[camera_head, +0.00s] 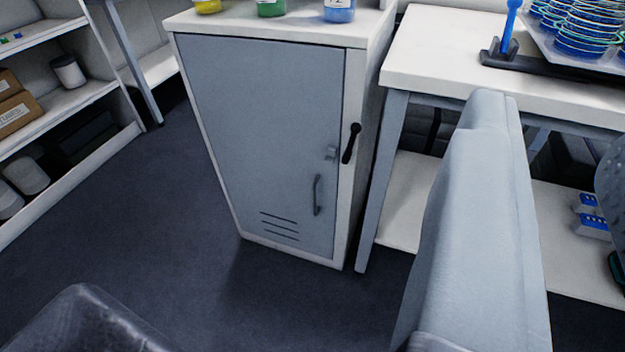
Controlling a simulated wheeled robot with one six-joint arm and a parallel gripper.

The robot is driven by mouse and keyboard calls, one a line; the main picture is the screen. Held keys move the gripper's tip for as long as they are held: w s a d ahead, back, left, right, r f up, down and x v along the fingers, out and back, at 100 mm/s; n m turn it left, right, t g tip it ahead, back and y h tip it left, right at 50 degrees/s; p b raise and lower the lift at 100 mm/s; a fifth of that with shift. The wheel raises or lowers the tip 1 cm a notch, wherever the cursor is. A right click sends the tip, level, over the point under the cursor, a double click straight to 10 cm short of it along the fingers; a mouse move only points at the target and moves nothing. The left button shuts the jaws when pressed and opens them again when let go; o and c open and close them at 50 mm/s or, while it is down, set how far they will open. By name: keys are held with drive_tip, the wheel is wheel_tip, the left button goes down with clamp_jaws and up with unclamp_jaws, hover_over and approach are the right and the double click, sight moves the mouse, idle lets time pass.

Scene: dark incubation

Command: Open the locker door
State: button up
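The grey locker door (265,120) is on the front of a white locker (355,90), upright near the middle of the view. The door looks closed within its frame. A dark curved handle (317,195) is on its lower right part. Vent slots (279,226) are near the door's bottom. I see no gripper fingers in the view, and nothing is touching the handle or lever.
A white bench (430,60) with stacked dishes (585,30) stands right of the locker. A large pale grey shape (480,220) blocks the lower right foreground. Shelves (60,105) stand left. Dark floor (160,200) is clear before the locker. Bottles (338,10) stand on it.

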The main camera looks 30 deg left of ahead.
drive_tip(key=w+a+f+n+y, duration=0.1)
drive_tip(key=w+a+f, duration=0.5)
drive_tip(key=w+f, duration=0.55)
drive_tip(key=w+a+f+n+y, duration=0.1)
drive_tip(key=w+a+f, duration=0.5)
drive_tip(key=w+f, duration=0.55)
drive_tip(key=n+y, duration=0.1)
drive_tip(key=y, duration=0.2)
approach(314, 193)
drive_tip(key=shift+g, duration=0.3)
drive_tip(key=x, duration=1)
drive_tip(key=shift+w+r, duration=0.15)
drive_tip(key=shift+w, duration=0.15)
drive_tip(key=shift+c, duration=0.3)
clamp_jaws()
